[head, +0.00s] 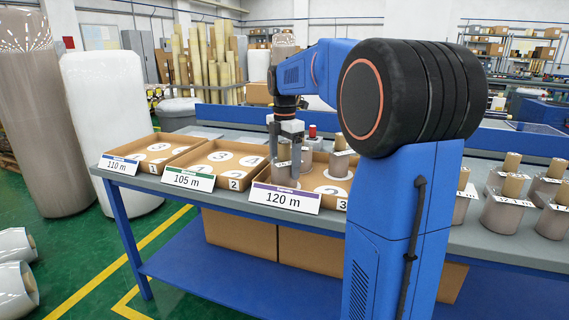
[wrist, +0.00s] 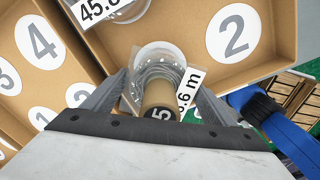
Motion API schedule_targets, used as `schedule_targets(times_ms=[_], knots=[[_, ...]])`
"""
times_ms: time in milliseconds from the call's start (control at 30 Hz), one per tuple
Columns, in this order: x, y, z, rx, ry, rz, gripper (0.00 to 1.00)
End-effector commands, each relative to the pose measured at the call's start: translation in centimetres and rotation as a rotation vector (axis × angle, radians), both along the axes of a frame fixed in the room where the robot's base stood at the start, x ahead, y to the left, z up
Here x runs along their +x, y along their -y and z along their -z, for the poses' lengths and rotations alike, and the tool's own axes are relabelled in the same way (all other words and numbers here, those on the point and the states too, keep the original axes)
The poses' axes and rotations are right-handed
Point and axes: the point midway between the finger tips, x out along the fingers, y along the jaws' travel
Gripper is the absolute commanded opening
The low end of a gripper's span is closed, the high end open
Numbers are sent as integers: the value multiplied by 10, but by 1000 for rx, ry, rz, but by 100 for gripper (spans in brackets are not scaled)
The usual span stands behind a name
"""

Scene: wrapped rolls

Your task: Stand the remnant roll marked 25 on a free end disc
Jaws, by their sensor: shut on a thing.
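My gripper (head: 286,138) is over the right-hand cardboard tray (head: 258,181), which carries the 120 m sign. In the wrist view its fingers (wrist: 160,104) are shut on a wrapped roll with a brown core (wrist: 160,98). The core end shows a 5; any other digit is hidden. A partly covered label on it ends in "6 m". The held roll also shows in the head view (head: 283,156). Whether it touches the tray floor, I cannot tell. A bare white end disc marked 2 (wrist: 233,33) lies beside it. Another roll (head: 340,161) stands in this tray.
The 105 m tray (head: 180,188) and the 110 m tray (head: 118,154) show bare numbered discs. Several labelled rolls (head: 503,211) stand on the grey bench at the right. Part of the right-hand tray is hidden behind my arm.

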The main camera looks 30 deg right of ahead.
Motion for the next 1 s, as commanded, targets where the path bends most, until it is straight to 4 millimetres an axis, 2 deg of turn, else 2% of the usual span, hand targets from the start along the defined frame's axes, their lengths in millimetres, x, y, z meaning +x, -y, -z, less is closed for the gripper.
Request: schedule_targets(times_ms=[100,133,200,433,567,767,1000], knots=[[0,0,1,0,0,0,50],[0,0,1,0,0,0,86],[0,0,1,0,0,0,100],[0,0,1,0,0,0,100],[0,0,-7,0,0,0,100],[1,0,-38,-1,3,0,100],[1,0,-86,-1,2,0,100]])
